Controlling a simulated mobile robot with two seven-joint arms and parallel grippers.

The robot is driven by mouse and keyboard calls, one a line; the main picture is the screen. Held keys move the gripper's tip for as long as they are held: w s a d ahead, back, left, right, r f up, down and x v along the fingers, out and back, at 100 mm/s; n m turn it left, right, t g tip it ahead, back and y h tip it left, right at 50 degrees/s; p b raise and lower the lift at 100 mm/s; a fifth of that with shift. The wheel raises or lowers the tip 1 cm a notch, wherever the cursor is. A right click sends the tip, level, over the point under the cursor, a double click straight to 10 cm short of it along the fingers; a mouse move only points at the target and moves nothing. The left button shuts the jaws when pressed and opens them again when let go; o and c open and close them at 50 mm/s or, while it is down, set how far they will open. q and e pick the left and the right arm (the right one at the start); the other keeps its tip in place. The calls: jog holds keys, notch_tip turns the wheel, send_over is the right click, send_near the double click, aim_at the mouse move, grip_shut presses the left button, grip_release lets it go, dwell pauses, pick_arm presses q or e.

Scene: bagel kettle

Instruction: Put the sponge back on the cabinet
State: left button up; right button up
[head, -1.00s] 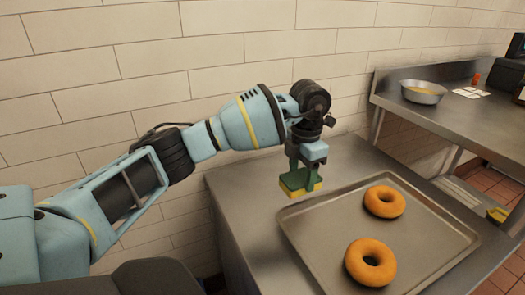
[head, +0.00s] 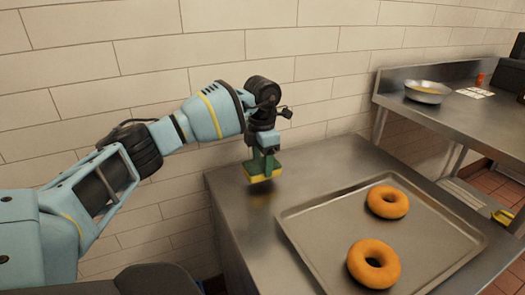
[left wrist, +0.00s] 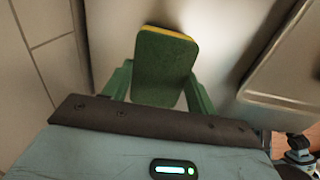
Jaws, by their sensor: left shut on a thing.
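The sponge (head: 264,178) is green on top and yellow below. My left gripper (head: 264,160) is shut on it and holds it just above the steel cabinet top (head: 237,200), left of the tray. A faint shadow or reflection lies on the metal under it. In the left wrist view the sponge (left wrist: 163,62) sits between the two green fingers of my left gripper (left wrist: 160,85). Whether the sponge touches the metal is hard to tell, but it appears slightly above it. My right gripper is not in view.
A metal tray (head: 310,240) with two orange bagels (head: 387,201) (head: 373,263) lies right of the sponge. The tiled wall (head: 200,110) stands close behind. A higher steel table (head: 440,115) with a bowl (head: 428,91) is at the right. The cabinet's back left is bare.

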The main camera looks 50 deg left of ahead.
aim_at(262, 164)
pick_arm(q)
notch_tip(262, 164, down, 2)
jog(key=shift+f, duration=0.25)
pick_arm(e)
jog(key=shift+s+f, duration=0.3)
pick_arm(q)
jog(key=shift+f, duration=0.1)
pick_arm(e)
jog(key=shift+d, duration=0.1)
pick_arm(q)
jog(key=o, duration=0.9)
notch_tip(262, 164, up, 11)
jog(key=shift+r+p, duration=0.15)
jog(key=shift+p, duration=0.8)
jog(key=shift+r, duration=0.5)
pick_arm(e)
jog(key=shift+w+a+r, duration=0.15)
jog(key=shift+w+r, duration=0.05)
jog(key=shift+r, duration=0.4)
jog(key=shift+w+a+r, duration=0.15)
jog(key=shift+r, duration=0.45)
